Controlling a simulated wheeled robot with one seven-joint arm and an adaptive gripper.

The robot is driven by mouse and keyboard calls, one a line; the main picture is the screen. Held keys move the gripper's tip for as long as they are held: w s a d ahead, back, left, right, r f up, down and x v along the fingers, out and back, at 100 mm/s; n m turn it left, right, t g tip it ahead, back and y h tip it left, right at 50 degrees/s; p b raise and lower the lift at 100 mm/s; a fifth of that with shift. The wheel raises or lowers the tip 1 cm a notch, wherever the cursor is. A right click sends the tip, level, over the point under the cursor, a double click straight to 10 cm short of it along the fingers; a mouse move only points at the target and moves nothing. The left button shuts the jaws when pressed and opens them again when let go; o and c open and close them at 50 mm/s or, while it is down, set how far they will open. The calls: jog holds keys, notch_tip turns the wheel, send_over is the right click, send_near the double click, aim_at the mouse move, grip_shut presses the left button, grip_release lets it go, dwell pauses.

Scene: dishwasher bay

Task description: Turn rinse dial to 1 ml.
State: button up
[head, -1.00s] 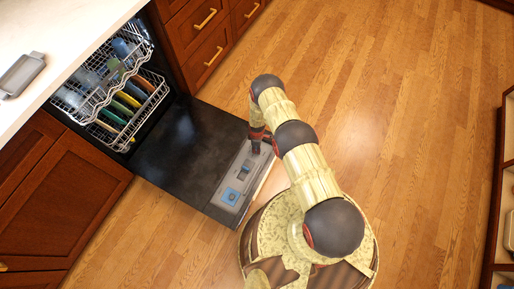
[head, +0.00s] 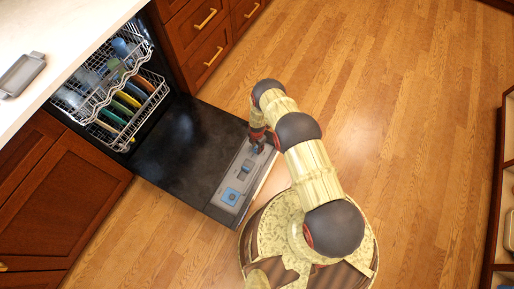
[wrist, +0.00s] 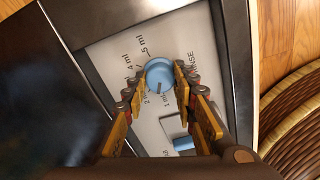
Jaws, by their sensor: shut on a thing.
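The blue round rinse dial (wrist: 160,72) sits on the grey dispenser panel (wrist: 105,52) in the wrist view. Printed around it are 5 ml, 4 ml, 2 ml and 1 ml, with part of the word RINSE at its right. A dark pointer mark on the dial's lower side faces toward the 1 ml label (wrist: 164,101). My gripper (wrist: 160,84) is shut on the dial, one finger on each side. In the head view my gripper (head: 258,145) is at the panel's upper end and hides the dial.
The dishwasher door (head: 180,150) lies open and flat. Racks (head: 125,105) with dishes stand inside the dishwasher. The wooden floor (head: 400,120) at the right is clear.

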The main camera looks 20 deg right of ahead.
jog(key=shift+n, duration=1.6)
jog(key=o, duration=1.2)
jog(key=shift+c, duration=0.2)
jog(key=shift+r, duration=0.1)
jog(key=shift+w+r, duration=0.1)
jog(key=shift+r, duration=0.45)
notch_tip(320, 180, up, 11)
jog(key=shift+f, duration=0.15)
